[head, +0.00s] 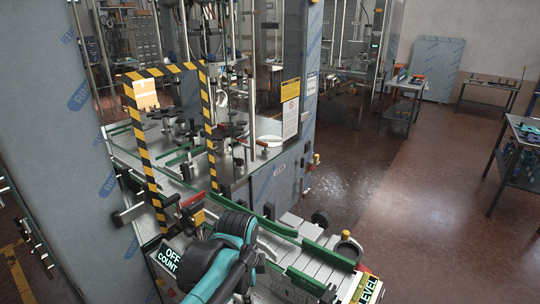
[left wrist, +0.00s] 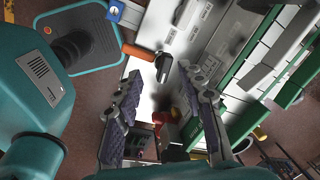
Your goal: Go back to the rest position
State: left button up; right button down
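My left gripper (left wrist: 164,84) shows in the left wrist view with its two padded fingers spread apart and nothing held between them. Beyond the fingertips are a grey machine panel (left wrist: 215,35) and a black-ended handle with an orange grip (left wrist: 138,50). In the head view a teal and black arm reaches in from the bottom centre over the front of the machine; its fingers cannot be made out there. My right gripper is in neither view.
The filling machine has a conveyor with green rails (head: 320,252) and a yellow-black striped frame (head: 143,150). An "OFF COUNT" sign (head: 170,259) and a "LEVEL" sign (head: 367,291) flank the arm. Open floor (head: 410,200) lies right, before a dark workbench (head: 516,155).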

pick_arm(q)
jog(key=s+a+f+n+t+b, duration=0.2)
jog(key=s+a+f+n, duration=0.2)
jog(key=n, duration=0.5)
jog(key=s+a+f+n+t+b, duration=0.3)
jog(key=s+a+n, duration=0.3)
jog(key=a+n, duration=0.2)
jog(key=shift+a+f+n+t+b, duration=0.3)
jog(key=shift+a+f+n, duration=0.1)
jog(key=shift+f, duration=0.5)
jog(key=shift+s, duration=0.1)
jog(key=shift+c, duration=0.3)
